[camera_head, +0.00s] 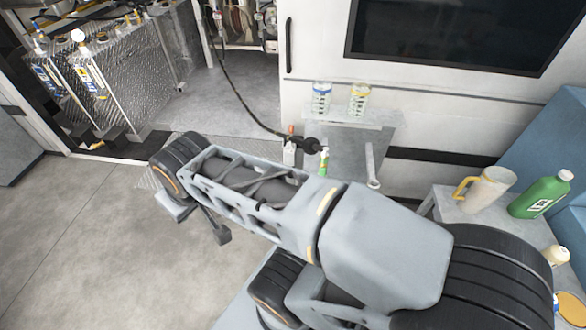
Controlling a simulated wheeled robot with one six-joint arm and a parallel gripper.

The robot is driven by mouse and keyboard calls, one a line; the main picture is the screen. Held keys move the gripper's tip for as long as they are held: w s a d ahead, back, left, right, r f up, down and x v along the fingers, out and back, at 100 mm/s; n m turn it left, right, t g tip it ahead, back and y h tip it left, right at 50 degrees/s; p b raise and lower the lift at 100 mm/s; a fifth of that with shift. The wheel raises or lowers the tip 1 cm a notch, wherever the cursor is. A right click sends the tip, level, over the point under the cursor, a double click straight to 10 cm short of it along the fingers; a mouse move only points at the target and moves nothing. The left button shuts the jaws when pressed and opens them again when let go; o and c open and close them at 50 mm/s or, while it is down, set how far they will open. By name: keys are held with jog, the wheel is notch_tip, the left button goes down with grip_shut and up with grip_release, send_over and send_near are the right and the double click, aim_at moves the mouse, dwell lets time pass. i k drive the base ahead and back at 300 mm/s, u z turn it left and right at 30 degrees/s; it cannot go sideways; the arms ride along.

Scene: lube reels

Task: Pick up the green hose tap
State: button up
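The green hose tap (324,163) is a small upright green piece with a pale top. It stands at the near-left part of the grey stand below the wall, close to a black fitting (311,145) at the end of a dark hose. My arm crosses the picture from the lower right to the left, just in front of the tap, and may hide its lower end. Only a small grey part of what seems to be my gripper (222,235) shows below the arm's left end, well left of the tap. Its fingers cannot be made out.
Two jars, one blue-banded (321,98) and one yellow-banded (359,99), stand on the shelf above. A small white bottle (290,152) is left of the tap. A pitcher (484,188) and a green bottle (540,197) stand right. The left floor is clear.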

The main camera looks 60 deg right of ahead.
aim_at(324, 156)
jog(key=u, duration=0.15)
jog(key=i, duration=1.8)
jog(key=z, duration=3.7)
